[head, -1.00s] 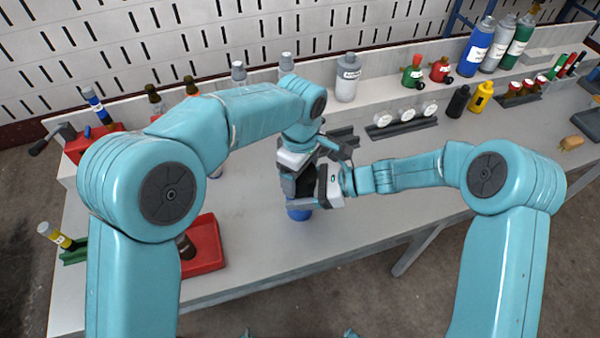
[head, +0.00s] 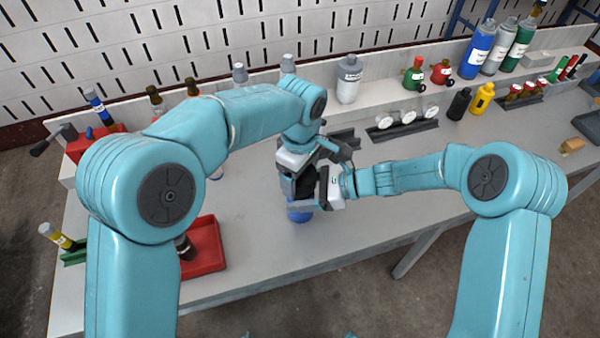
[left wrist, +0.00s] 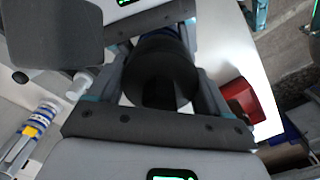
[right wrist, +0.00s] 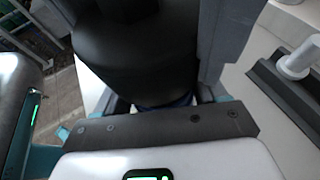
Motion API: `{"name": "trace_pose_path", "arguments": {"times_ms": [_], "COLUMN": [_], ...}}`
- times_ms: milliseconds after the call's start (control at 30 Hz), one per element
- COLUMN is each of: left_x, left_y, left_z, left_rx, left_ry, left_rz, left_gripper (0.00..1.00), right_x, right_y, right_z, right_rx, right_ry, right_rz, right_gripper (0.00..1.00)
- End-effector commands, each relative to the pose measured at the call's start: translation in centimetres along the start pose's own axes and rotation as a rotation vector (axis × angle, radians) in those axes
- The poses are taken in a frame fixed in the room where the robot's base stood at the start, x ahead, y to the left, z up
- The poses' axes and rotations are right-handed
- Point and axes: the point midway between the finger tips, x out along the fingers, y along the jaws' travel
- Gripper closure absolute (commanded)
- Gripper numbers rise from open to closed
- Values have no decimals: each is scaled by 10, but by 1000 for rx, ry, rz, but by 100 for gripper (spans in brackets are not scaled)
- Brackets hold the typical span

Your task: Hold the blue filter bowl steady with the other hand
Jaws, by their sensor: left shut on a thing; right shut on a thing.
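The blue filter bowl (head: 300,215) stands upright at the middle of the bench, mostly hidden by my grippers. A black round piece (left wrist: 160,72) sits right above it. It also fills much of the right wrist view (right wrist: 135,55), with a sliver of blue (right wrist: 180,101) below it. My left gripper (head: 299,184) comes from above and is shut on the black piece. My right gripper (head: 302,204) reaches in from the right, low down, and is shut on the blue bowl. Whether the black piece and bowl touch is hard to tell.
A red tray (head: 207,246) lies to the left on the bench. A grey rack with round white pieces (head: 408,117) stands behind to the right, near a grey bottle (head: 349,80). Bench is clear right of and in front of the bowl.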

Motion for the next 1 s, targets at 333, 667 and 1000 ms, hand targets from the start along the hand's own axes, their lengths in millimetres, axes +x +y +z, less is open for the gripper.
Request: {"name": "trace_pose_path", "arguments": {"times_ms": [333, 667, 1000], "left_x": [0, 0, 8], "left_y": [0, 0, 0], "left_z": [0, 0, 0], "left_rx": [0, 0, 0], "left_ry": [0, 0, 0], "left_rz": [0, 0, 0], "left_gripper": [54, 54, 54], "right_x": [0, 0, 0], "right_y": [0, 0, 0], "right_z": [0, 0, 0], "right_rx": [0, 0, 0], "right_ry": [0, 0, 0], "right_rz": [0, -1, 0], "right_gripper": [66, 66, 66]}}
